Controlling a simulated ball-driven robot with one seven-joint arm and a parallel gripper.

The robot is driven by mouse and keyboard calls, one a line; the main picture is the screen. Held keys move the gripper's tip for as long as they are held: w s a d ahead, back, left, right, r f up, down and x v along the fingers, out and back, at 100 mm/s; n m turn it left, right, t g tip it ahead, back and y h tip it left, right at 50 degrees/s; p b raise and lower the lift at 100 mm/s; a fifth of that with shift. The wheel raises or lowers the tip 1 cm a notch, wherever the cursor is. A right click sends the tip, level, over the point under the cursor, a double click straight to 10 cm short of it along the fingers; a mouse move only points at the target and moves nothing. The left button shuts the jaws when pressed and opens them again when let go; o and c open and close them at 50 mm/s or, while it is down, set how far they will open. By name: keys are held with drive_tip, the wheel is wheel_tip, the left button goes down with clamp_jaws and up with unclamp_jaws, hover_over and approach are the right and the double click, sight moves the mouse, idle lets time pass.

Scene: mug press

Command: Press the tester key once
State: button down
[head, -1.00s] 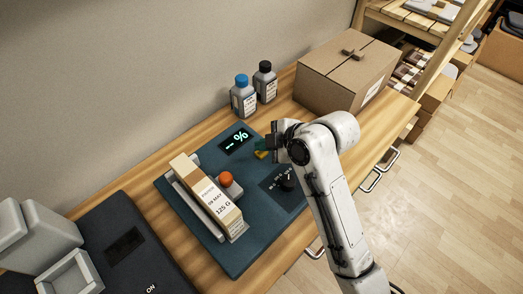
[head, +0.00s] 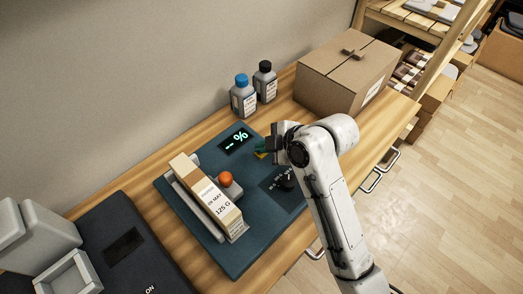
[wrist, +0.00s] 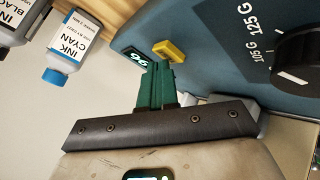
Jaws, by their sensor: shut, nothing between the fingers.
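The tester is a dark blue panel (head: 238,258) on the wooden bench. Its display (head: 237,140) reads "-- %" in green. A small yellow key (wrist: 170,50) shows clearly in the wrist view, beside the display (wrist: 135,58); in the head view it is mostly hidden by my gripper. My gripper (wrist: 158,68) has green fingers, shut and empty, with the tips just short of the key in the picture. I cannot tell whether they touch it. In the head view my gripper (head: 261,146) is over the panel's far right part.
A paper carton (head: 210,196) lies across the panel near an orange ball-shaped knob (head: 226,179). A black dial (head: 286,182) is near my arm. Blue-capped (head: 243,101) and black-capped (head: 265,84) ink bottles and a cardboard box (head: 345,75) stand behind.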

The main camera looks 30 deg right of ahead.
drive_tip(key=shift+f, duration=0.2)
idle(0.5)
drive_tip(key=shift+r+p, duration=0.8)
drive_tip(key=shift+r, duration=0.1)
drive_tip(key=shift+r, duration=0.1)
wheel_tip(320, 180, up, 5)
drive_tip(key=p, duration=0.4)
drive_tip(key=shift+p, duration=0.35)
